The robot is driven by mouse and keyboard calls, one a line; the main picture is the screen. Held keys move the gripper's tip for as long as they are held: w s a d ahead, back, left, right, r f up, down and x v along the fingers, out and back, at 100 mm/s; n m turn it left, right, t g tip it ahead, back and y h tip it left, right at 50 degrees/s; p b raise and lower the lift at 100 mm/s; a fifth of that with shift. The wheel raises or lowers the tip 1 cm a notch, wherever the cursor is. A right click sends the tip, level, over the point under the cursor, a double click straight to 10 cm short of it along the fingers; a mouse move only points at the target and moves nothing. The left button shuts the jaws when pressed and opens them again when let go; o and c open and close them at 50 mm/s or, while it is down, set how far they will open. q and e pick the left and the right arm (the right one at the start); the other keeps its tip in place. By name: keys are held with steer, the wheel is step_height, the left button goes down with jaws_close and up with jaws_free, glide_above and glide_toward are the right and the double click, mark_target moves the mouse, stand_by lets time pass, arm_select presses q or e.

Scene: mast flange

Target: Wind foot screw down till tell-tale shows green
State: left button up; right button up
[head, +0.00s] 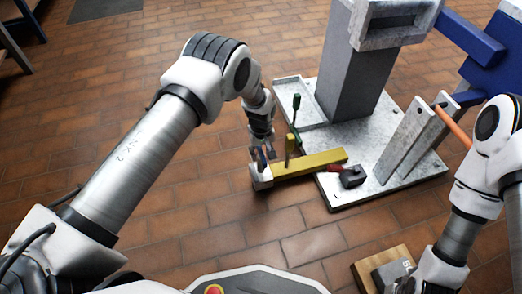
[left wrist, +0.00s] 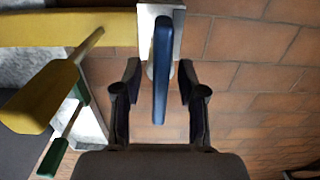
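The foot screw's blue handle (left wrist: 161,70) stands edge-on between the fingers of my left gripper (left wrist: 160,95) in the left wrist view. The fingers are open, with a gap on each side of the handle. The screw is at a pale end block (left wrist: 185,35) on a yellow beam (left wrist: 60,27). In the head view my left gripper (head: 263,154) is over this end block (head: 261,176), at the near-left end of the yellow beam (head: 315,164). I cannot make out the tell-tale or its colour.
A yellow-handled lever (left wrist: 30,98) and a green-handled tool (left wrist: 52,158) stand close beside the left gripper. The mast (head: 358,75) rises from a grey base plate (head: 375,190). A dark block (head: 352,177) with a red part lies there.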

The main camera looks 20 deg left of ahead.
arm_select(q)
step_height(320, 180, up, 5)
steer(key=p, duration=0.4)
stand_by(0.5)
